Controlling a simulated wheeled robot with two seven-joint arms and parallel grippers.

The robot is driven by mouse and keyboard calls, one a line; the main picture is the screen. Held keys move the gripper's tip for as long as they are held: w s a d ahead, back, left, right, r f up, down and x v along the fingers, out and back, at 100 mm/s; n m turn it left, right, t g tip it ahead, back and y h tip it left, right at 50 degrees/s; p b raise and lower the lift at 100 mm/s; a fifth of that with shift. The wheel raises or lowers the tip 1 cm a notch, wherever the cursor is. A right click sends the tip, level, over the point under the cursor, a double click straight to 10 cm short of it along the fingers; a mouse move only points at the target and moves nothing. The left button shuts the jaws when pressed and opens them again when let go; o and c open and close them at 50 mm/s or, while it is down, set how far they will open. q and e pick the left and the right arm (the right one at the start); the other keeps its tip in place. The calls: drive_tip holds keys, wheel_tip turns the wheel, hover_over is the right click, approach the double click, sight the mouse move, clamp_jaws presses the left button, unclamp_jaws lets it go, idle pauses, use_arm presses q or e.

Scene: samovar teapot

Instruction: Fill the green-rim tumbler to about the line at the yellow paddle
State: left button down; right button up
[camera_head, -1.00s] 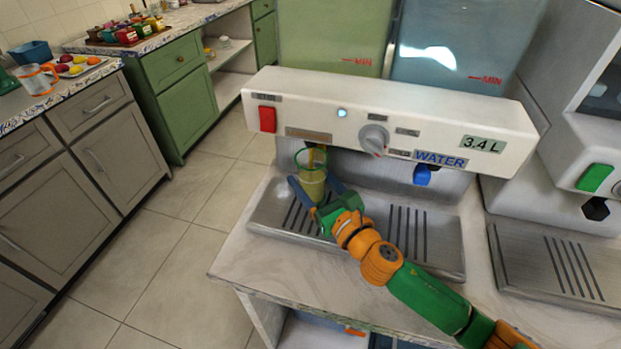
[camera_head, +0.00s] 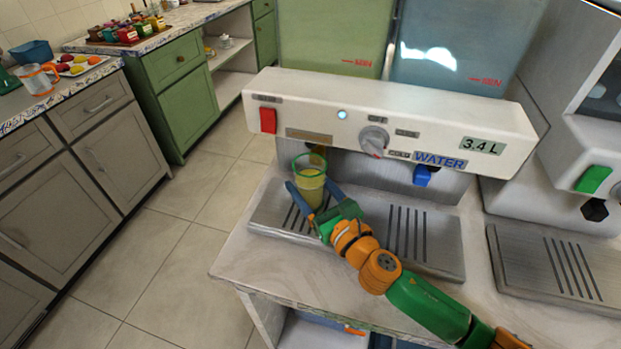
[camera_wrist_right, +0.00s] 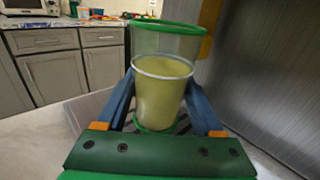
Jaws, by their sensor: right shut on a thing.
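The clear green-rim tumbler (camera_head: 309,190) stands upright between the fingers of my right gripper (camera_head: 317,198), which is shut on it. It is over the left drip tray, at the machine's left outlet. In the right wrist view, pale yellow-green liquid in the tumbler (camera_wrist_right: 161,95) reaches about a whitish ring around the glass, somewhat above mid-height. Clear glass shows above that up to the green rim. The yellow paddle (camera_head: 319,154) is just behind the rim; part of it (camera_wrist_right: 207,28) shows right of the rim in the wrist view. My left gripper is out of view.
The white dispenser (camera_head: 330,112) has a red switch (camera_head: 268,120), a knob (camera_head: 374,141) and a blue water lever (camera_head: 421,176). A grey drip tray (camera_head: 440,245) lies below. Open floor lies left.

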drive_tip(key=shift+s+a+p, duration=0.2)
drive_tip(key=shift+s+a, duration=0.1)
drive_tip(key=shift+s, duration=0.55)
drive_tip(key=shift+s+a+p, duration=0.2)
drive_tip(key=shift+s+a, duration=0.05)
drive_tip(key=shift+s, duration=0.6)
drive_tip(key=shift+s+a, duration=0.15)
drive_tip(key=shift+s, duration=0.15)
drive_tip(key=s+a, duration=0.1)
drive_tip(key=s, duration=0.2)
drive_tip(key=s+a, duration=0.1)
drive_tip(key=s, duration=0.2)
drive_tip(key=s+p, duration=0.1)
drive_tip(key=s, duration=0.2)
drive_tip(key=shift+a, duration=0.4)
